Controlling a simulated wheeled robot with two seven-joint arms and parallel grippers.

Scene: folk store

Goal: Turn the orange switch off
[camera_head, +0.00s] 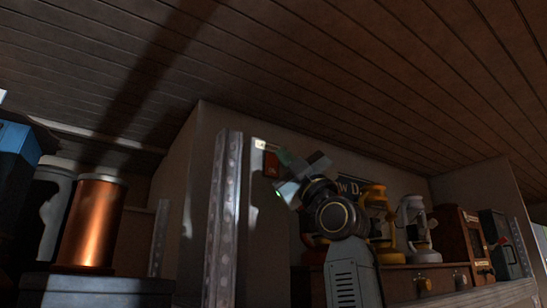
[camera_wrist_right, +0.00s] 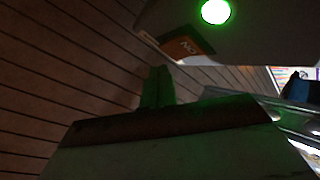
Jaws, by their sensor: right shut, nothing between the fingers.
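The orange switch (camera_head: 271,163) is on a pale plate fixed to the grey wall panel, left of my right gripper in the head view. In the right wrist view the orange switch (camera_wrist_right: 187,46) shows near the top, with "ON" lettering upside down. My right gripper (camera_head: 284,158) is shut and empty, its tips close beside the switch. In the wrist view its shut fingers (camera_wrist_right: 157,88) are lit green and point toward the switch. I cannot tell whether they touch it. My left gripper is not in view.
A round green light (camera_wrist_right: 215,11) glows by the switch. A metal post (camera_head: 222,220) stands left of the switch. A copper canister (camera_head: 91,222) is at the left. Yellow (camera_head: 378,220) and white lanterns (camera_head: 413,222) stand on a shelf at the right.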

